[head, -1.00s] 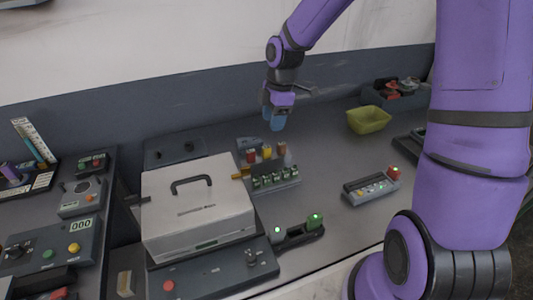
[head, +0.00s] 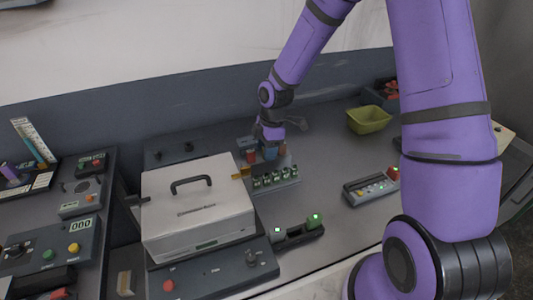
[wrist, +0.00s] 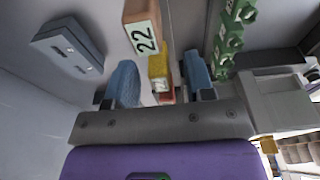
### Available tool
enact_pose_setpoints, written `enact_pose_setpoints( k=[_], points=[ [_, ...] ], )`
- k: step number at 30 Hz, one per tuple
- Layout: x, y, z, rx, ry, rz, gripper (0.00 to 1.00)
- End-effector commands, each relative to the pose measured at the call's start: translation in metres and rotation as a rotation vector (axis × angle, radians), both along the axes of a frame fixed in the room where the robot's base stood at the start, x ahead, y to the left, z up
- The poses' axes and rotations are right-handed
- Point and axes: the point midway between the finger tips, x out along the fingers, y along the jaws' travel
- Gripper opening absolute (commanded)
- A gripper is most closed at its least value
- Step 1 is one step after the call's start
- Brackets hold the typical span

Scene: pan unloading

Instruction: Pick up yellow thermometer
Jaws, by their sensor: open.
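The yellow thermometer (wrist: 158,66) is a small yellow block with a white number label. In the wrist view it stands between the two blue fingertips of my gripper (wrist: 160,76), with a gap visible on each side. My gripper is open. In the head view my gripper (head: 270,153) is down at the row of coloured blocks and hides the yellow one. A brown block labelled 22 (wrist: 142,28) stands on one side of it, and a red block (wrist: 167,96) is partly hidden on the other side. The red block (head: 250,156) also shows in the head view.
A rack of green pieces (head: 275,179) lies just in front of the blocks. A light grey lidded box (head: 196,212) with a black handle stands to the left.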

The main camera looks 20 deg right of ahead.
Motion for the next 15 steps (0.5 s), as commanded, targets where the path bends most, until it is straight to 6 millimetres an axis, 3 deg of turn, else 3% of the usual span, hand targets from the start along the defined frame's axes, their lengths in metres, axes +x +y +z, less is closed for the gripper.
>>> enact_pose_setpoints(
  k=[6,12,15],
  points=[
    [0.0001,0.0001,-0.0004,0.000,-0.001,0.000,0.49],
    [0.0001,0.0000,-0.0003,0.000,-0.001,0.000,0.03],
    [0.0001,0.0001,-0.0002,0.000,-0.001,0.001,0.00]
  ],
)
